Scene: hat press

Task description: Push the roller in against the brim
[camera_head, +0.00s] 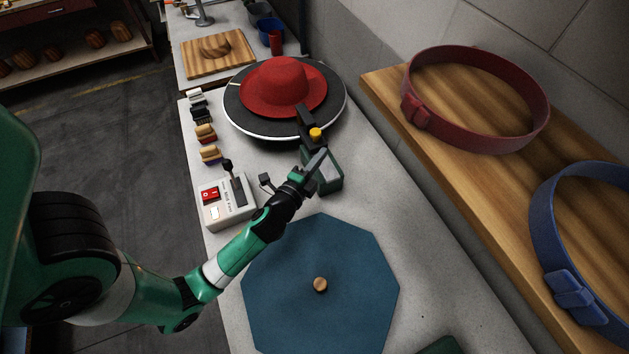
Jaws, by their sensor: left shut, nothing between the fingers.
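A red hat (287,85) with a wide brim lies on a round dark turntable (240,110) with a pale rim. A dark roller arm with a yellow knob (316,133) stands at the turntable's near right edge on a green base (331,182). The arm's dark upper end (304,115) is close to the brim; I cannot tell whether it touches. My left gripper (318,162) is shut and empty, just below the yellow knob and in front of the roller's base. I cannot tell whether it touches the roller arm. My right gripper is not in view.
A control box (227,200) with a lever and red switch stands left of my gripper. Several brushes (207,133) line the bench's left edge. A blue octagonal mat (320,250) lies nearer. A wooden shelf (480,165) with a red band and a blue band runs along the right.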

